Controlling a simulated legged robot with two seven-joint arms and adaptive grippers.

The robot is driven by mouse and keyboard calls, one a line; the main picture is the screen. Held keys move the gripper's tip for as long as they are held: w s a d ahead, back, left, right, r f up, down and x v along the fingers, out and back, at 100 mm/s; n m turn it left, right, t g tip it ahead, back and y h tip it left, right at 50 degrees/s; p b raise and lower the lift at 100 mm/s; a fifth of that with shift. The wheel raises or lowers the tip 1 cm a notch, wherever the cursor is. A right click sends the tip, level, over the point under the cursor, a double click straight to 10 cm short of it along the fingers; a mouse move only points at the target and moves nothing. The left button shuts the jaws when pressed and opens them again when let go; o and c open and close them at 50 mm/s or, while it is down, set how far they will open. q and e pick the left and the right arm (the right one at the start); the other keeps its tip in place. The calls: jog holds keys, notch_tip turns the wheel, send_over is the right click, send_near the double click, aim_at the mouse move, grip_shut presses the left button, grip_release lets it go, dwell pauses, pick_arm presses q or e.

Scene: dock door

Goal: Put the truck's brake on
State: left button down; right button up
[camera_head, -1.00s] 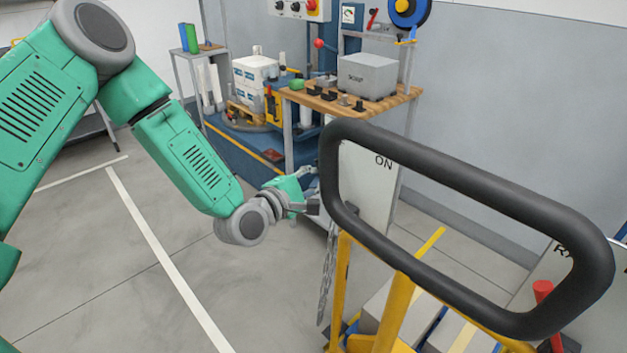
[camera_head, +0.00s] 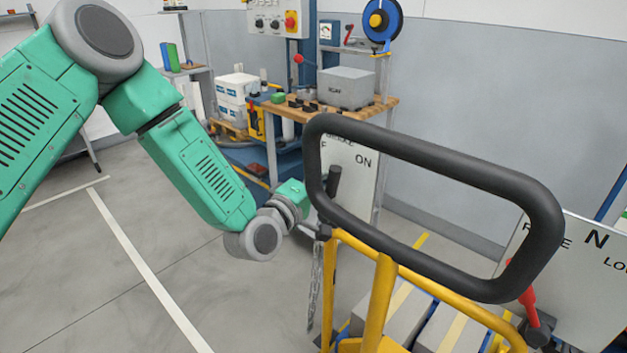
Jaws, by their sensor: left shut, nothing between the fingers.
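The truck has a black loop handle (camera_head: 440,165) on a yellow frame (camera_head: 380,290). Behind the handle's left end is a white plate (camera_head: 362,185) with partly hidden lettering that ends in "F" on the left and "ON" on the right. A dark lever grip (camera_head: 334,181) stands nearly upright in front of this plate, seen through the loop. My left gripper (camera_head: 318,228) is shut and empty, low beside the left end of the handle and below the lever grip. The handle partly hides its fingers, so contact with the lever is unclear. My right gripper is out of view.
On the truck's right are a red lever (camera_head: 527,298) and a white plate (camera_head: 590,265) lettered "N" and "LO". Grey boxes (camera_head: 405,308) lie behind the frame. A workbench (camera_head: 385,102) with a grey bin (camera_head: 346,87) stands behind. Floor at left is clear.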

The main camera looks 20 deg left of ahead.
aim_at(337, 186)
pick_arm(q)
jog(key=shift+s+d+m, duration=0.35)
jog(key=shift+d+m, duration=0.25)
jog(key=shift+m, duration=0.2)
jog(key=shift+s+d+f+m+b, duration=0.15)
jog(key=shift+d+m+b, duration=0.25)
jog(key=shift+m, duration=0.3)
jog(key=shift+s+d+f, duration=0.1)
jog(key=shift+s+d, duration=0.1)
jog(key=shift+d, duration=0.45)
jog(key=shift+d+f, duration=0.1)
